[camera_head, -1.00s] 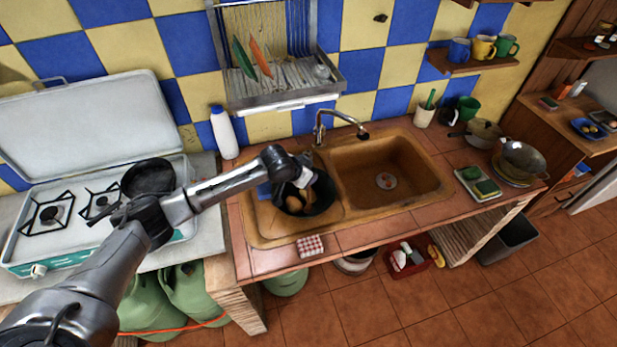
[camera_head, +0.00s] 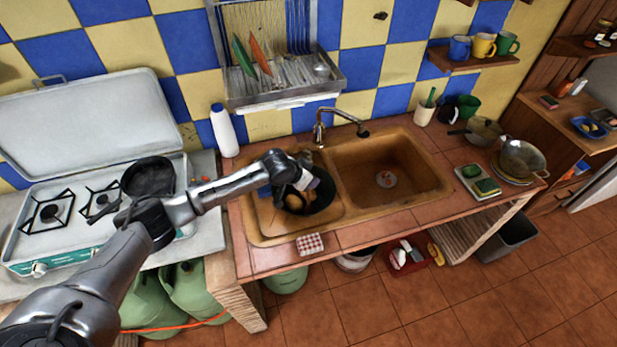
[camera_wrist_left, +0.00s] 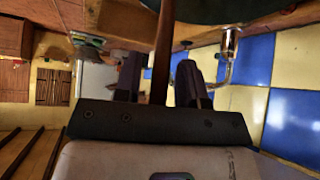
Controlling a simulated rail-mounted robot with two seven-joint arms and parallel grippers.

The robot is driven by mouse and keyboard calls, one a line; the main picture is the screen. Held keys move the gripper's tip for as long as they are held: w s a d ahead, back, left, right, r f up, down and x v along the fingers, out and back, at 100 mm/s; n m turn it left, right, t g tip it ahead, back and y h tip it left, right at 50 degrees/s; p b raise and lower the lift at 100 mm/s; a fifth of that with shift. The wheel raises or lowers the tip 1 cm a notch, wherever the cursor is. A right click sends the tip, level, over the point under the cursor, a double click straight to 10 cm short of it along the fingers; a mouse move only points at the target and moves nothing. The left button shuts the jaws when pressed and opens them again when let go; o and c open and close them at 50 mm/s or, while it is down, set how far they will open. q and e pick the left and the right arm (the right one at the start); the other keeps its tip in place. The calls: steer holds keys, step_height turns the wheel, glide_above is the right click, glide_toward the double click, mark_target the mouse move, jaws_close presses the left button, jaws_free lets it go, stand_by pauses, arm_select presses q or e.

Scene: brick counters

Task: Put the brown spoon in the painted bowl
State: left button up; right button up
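My left gripper (camera_head: 306,168) is over the left sink basin, above a dark round vessel (camera_head: 318,196) holding tan and pale items. In the left wrist view, its two fingers (camera_wrist_left: 160,82) stand apart with a long brown handle (camera_wrist_left: 161,50), seemingly the brown spoon's, between them. Gaps seem to show on both sides of the handle, and its far end runs out of view. The spoon cannot be made out in the head view. I cannot pick out the painted bowl for certain; a blue dish (camera_head: 579,125) with yellowish contents sits on the right shelf. My right gripper is not in view.
The faucet (camera_head: 320,128) stands just behind my left gripper. The right basin (camera_head: 395,170) is mostly empty. A dish rack (camera_head: 280,95) hangs above, a white bottle (camera_head: 223,132) stands left, and a checked cloth (camera_head: 310,243) lies at the front edge. Pans (camera_head: 520,158) stand on the right.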

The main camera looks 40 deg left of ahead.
arm_select(q)
steer(key=shift+o, duration=0.2)
steer(key=v, duration=1.3)
steer(key=s+d+f+m+g+h, duration=0.1)
steer(key=s+d+f+m+g, duration=0.1)
steer(key=s+d+f, duration=1.2)
steer(key=s+d+n+g+y, duration=0.1)
steer(key=s, duration=0.8)
steer(key=s+d+f+n+g+y, duration=0.1)
steer(key=s+d, duration=0.1)
steer(key=s, duration=0.7)
steer(key=shift+s+d, duration=0.15)
steer(key=shift+d, duration=0.2)
